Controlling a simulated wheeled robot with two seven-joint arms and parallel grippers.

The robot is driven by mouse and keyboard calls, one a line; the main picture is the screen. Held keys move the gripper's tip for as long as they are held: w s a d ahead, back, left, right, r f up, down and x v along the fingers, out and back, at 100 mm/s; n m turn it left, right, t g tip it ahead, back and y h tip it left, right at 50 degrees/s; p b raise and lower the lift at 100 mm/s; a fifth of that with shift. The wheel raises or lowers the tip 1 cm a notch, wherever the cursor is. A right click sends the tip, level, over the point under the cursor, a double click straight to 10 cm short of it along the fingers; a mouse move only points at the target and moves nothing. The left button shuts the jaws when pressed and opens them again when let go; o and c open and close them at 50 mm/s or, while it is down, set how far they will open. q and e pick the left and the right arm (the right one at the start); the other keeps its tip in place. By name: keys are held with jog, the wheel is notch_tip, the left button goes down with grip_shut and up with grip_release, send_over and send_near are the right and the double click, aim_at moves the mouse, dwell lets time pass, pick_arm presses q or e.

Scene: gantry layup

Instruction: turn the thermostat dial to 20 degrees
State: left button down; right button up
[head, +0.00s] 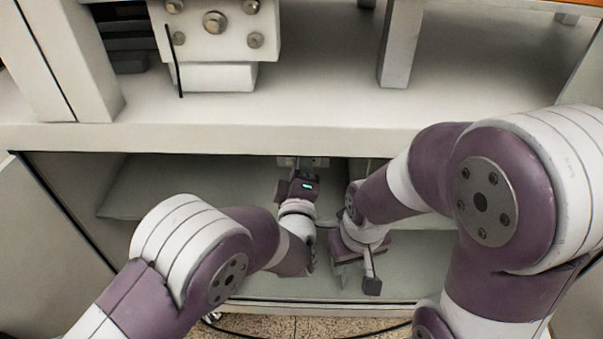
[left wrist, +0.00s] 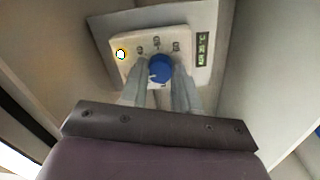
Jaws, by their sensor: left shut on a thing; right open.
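The thermostat dial (left wrist: 160,67) is a round blue knob on a pale control plate (left wrist: 127,66) in the left wrist view. Small dark marks stand on the plate around the dial's far side; I cannot read them. A white pointer mark seems to show low on the knob. My left gripper (left wrist: 159,88) is shut on the dial, one finger on each side. In the head view the left hand (head: 302,187) reaches under the ledge, and its fingertips and the dial are hidden or too small to tell. My right gripper (head: 357,280) is open and empty, pointing down inside the lower bay.
The ledge (head: 200,139) runs above both hands. Bay walls close in on both sides of the left wrist. A dark cable (head: 300,338) lies on the floor.

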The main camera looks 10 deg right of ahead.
pick_arm(q)
jog(key=shift+f+n+y+b, duration=0.15)
jog(key=shift+n+y+b, duration=0.15)
jog(key=shift+n+b, duration=2.6)
jog(key=c, duration=0.8)
grip_release()
